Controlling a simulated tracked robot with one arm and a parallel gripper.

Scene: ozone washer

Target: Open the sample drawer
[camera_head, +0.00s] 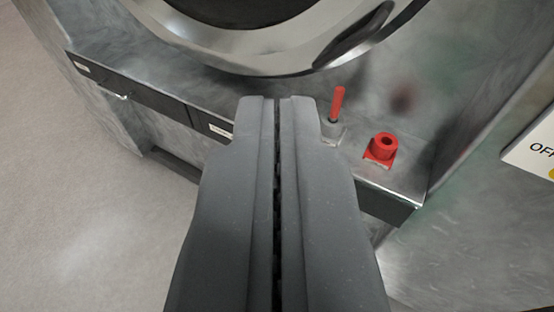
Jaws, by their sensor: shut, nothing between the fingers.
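A long dark drawer front (125,92) runs along the front edge of the grey metal machine, with a small white label and a small bright handle-like piece at its left. A second dark front (208,124) with a pale label continues to its right and is partly hidden behind my gripper. Which one is the sample drawer I cannot tell. Both look flush with the machine. My gripper (279,99) is shut and empty, pointing at the machine's front ledge, to the right of the left drawer front.
A red upright rod (338,103) on a small grey base and a red round fitting (381,147) stand on the ledge right of my gripper. A large round metal door ring (258,62) is above. A white sign (535,146) is at the right. Open floor (90,220) lies at left.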

